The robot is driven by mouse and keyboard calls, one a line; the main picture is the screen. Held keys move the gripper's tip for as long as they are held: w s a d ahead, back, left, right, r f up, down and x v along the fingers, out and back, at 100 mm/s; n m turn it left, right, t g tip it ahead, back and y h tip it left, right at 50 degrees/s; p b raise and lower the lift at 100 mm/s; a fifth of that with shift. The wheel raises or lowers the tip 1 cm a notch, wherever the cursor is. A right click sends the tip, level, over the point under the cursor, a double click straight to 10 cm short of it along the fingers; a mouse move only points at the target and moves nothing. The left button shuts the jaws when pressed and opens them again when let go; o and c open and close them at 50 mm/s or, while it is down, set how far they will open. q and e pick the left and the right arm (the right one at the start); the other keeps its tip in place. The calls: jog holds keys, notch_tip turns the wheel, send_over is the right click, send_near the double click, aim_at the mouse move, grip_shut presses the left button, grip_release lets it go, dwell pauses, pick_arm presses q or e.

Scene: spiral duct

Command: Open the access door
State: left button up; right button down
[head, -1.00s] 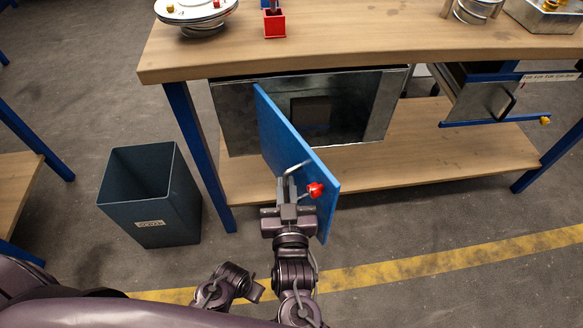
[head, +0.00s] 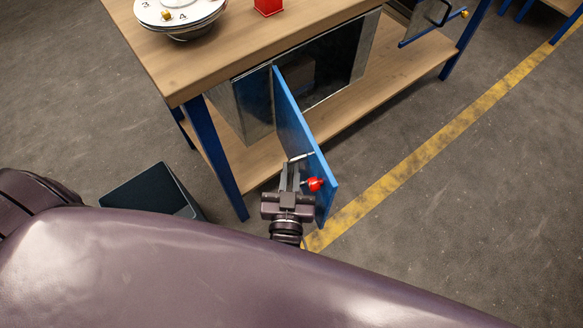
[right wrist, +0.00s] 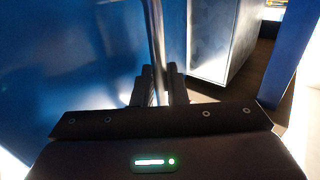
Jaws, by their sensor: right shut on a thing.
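The blue access door (head: 297,135) stands swung out from the metal duct box (head: 345,62) under the workbench, and the box's dark inside shows behind it. A metal bar handle (head: 301,157) and a red knob (head: 315,184) sit on the door near its free edge. My right gripper (head: 290,172) is at the handle, shut on it. In the right wrist view the handle (right wrist: 156,45) runs between the two fingers (right wrist: 160,85), with the blue door (right wrist: 75,60) behind. My left gripper does not show; only part of my left arm shows at the left edge.
The wooden workbench (head: 225,60) has a blue leg (head: 219,160) just left of the door. A dark bin (head: 150,190) stands on the floor at left, partly hidden by my body. Floor right of the door, with a yellow line (head: 430,150), is clear.

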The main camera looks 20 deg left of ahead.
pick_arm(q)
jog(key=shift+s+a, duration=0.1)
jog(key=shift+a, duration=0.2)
pick_arm(e)
jog(key=shift+a+r+h, duration=0.1)
jog(key=shift+a+h, duration=0.05)
jog(key=shift+h, duration=0.15)
jog(key=shift+w, duration=0.1)
jog(key=c, duration=1.8)
grip_release()
jog(key=v, duration=0.7)
jog(key=shift+s, duration=0.35)
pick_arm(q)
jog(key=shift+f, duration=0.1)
